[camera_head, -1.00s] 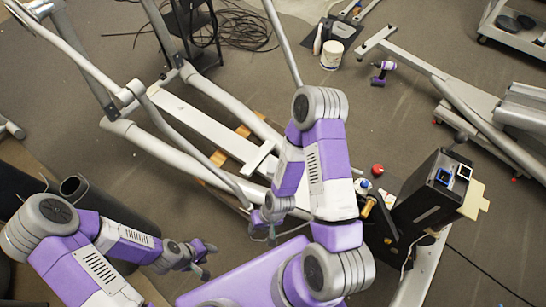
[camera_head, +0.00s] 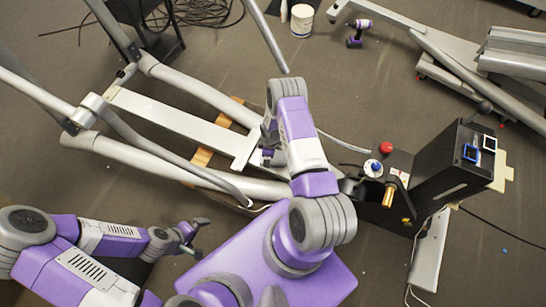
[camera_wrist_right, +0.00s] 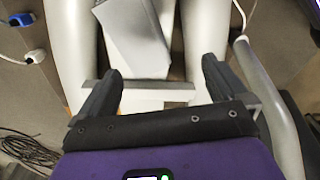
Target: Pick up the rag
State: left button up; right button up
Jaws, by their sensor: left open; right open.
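In the right wrist view, a light grey, smooth, folded-looking piece (camera_wrist_right: 135,38) lies between two pale tubes. It may be the rag, but I cannot tell for sure. My right gripper (camera_wrist_right: 160,84) is open and empty, its dark fingers on either side below that piece. In the head view my right gripper is mostly hidden by its own arm, over the elliptical's frame (camera_head: 180,122). No rag shows clearly in the head view. My left gripper (camera_head: 192,240) is open and empty at the lower left, apart from the frame.
A black box (camera_head: 450,165) and a red knob (camera_head: 386,147) stand right of my right arm. A purple drill (camera_head: 358,32) and a white tub (camera_head: 302,20) are on the floor at the top. Cables (camera_head: 205,10) lie at the upper left. The floor between the drill and the frame is clear.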

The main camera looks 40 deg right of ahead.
aim_at(275, 157)
jog(key=d, duration=0.1)
jog(key=d+f+n, duration=0.1)
jog(key=d, duration=0.1)
jog(key=shift+w+d+f+n+h, duration=0.2)
jog(key=shift+w+f+n+h, duration=0.1)
jog(key=shift+w+f+h, duration=0.1)
jog(key=shift+d+f+b, duration=0.2)
jog(key=shift+f+b, duration=0.5)
jog(key=shift+f, duration=0.55)
notch_tip(275, 157, down, 5)
jog(key=shift+s+f+b, duration=0.1)
jog(key=shift+s+b, duration=0.05)
jog(key=shift+b, duration=1.1)
jog(key=shift+c, duration=0.2)
jog(key=c, duration=1)
